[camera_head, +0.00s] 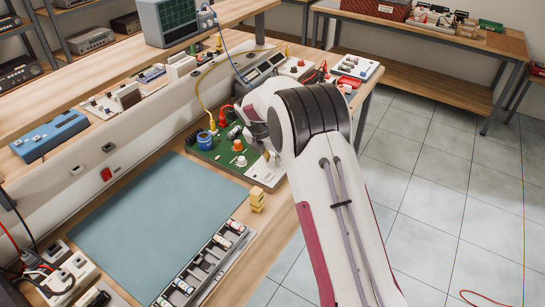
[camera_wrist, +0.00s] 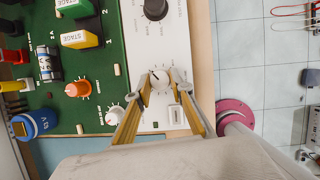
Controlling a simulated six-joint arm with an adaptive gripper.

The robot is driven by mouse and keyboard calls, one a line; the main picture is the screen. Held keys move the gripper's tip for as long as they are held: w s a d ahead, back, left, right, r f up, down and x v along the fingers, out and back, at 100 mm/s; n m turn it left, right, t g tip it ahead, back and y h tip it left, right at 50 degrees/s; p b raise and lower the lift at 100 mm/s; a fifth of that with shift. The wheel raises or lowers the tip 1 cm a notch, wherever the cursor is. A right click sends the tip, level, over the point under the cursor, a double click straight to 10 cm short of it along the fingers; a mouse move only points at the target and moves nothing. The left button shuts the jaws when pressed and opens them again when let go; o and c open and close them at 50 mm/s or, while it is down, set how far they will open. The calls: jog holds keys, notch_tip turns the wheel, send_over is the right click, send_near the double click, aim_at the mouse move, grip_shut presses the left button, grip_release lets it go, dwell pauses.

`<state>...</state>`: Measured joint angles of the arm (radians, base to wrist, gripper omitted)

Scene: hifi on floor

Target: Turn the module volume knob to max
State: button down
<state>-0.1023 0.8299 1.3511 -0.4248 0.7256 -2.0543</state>
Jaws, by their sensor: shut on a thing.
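In the wrist view, my gripper (camera_wrist: 161,83) is shut on a small white knob (camera_wrist: 160,77), with one fingertip on each side. A dark pointer mark shows on the knob. The knob sits on the white panel (camera_wrist: 175,45) of the module, beside its green board (camera_wrist: 92,60). The print around the knob is too small to read. In the head view, my arm hides the gripped knob, and the green board (camera_head: 205,152) shows to the left of my wrist.
A large black knob (camera_wrist: 155,9), an orange knob (camera_wrist: 78,88) and another white knob (camera_wrist: 115,116) are close by. A blue round part (camera_wrist: 35,123) stands at the board's corner. A teal mat (camera_head: 150,225) lies clear on the bench. A yellow block (camera_head: 257,199) stands near the bench edge.

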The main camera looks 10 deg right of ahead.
jog(key=shift+w+a+m+g+h, duration=0.1)
jog(key=shift+m+g+h, duration=0.2)
jog(key=shift+m, duration=0.75)
jog(key=shift+m+g+h, duration=0.3)
jog(key=shift+m, duration=0.75)
jog(key=c, duration=1.8)
grip_release()
jog(key=shift+r, duration=0.1)
jog(key=shift+a+r, duration=0.15)
jog(key=shift+r, duration=0.2)
jog(key=shift+s+a+r, duration=0.1)
jog(key=shift+s+a, duration=0.15)
jog(key=shift+s, duration=0.05)
jog(key=s+a, duration=0.1)
jog(key=a, duration=0.2)
jog(key=s+a, duration=0.2)
jog(key=a, duration=0.1)
jog(key=s+a, duration=0.2)
jog(key=a, duration=0.2)
jog(key=shift+s, duration=0.25)
